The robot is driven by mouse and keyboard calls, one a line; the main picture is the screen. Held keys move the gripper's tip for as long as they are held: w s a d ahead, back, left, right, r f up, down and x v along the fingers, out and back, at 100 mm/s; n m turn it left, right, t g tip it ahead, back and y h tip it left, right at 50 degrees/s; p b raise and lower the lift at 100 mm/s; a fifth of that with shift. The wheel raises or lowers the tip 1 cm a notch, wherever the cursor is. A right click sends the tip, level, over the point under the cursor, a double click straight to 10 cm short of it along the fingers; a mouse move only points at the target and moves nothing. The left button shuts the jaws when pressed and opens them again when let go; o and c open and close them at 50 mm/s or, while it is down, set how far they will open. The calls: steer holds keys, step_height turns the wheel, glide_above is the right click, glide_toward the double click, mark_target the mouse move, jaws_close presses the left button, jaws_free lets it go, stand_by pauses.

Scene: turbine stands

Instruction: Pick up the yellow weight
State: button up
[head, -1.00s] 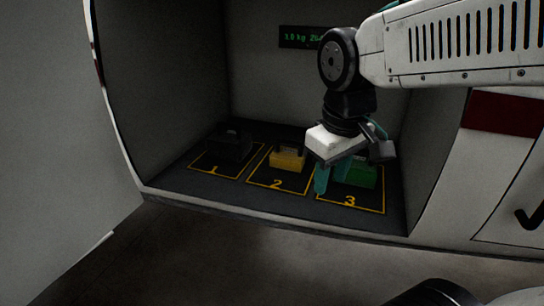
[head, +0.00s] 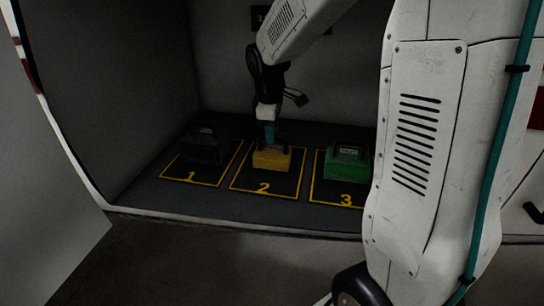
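The yellow weight (head: 272,159) sits on the square marked 2, in the middle of the niche floor, in the head view. It is a small block with a dark handle on top. My gripper (head: 269,135) points straight down over it, with its teal fingers at the handle's height. The fingers overlap the handle in this view, so I cannot tell whether they touch it or how far apart they are.
A black weight (head: 204,146) stands on square 1 to the left. A green weight (head: 345,166) stands on square 3 to the right, close to my arm in the picture. The niche's side wall (head: 110,90) bounds the left.

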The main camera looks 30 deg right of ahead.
steer(key=f, duration=0.2)
steer(key=w+f, duration=0.1)
steer(key=f, duration=0.1)
steer(key=shift+d, duration=0.35)
jaws_close()
steer(key=shift+r, duration=0.15)
step_height(320, 180, up, 4)
steer(key=shift+f, duration=0.15)
steer(key=s+a, duration=0.2)
steer(key=s, duration=0.5)
steer(key=s+a+r, duration=0.1)
steer(key=s+a, duration=0.2)
steer(key=s, duration=0.5)
steer(key=shift+a, duration=0.25)
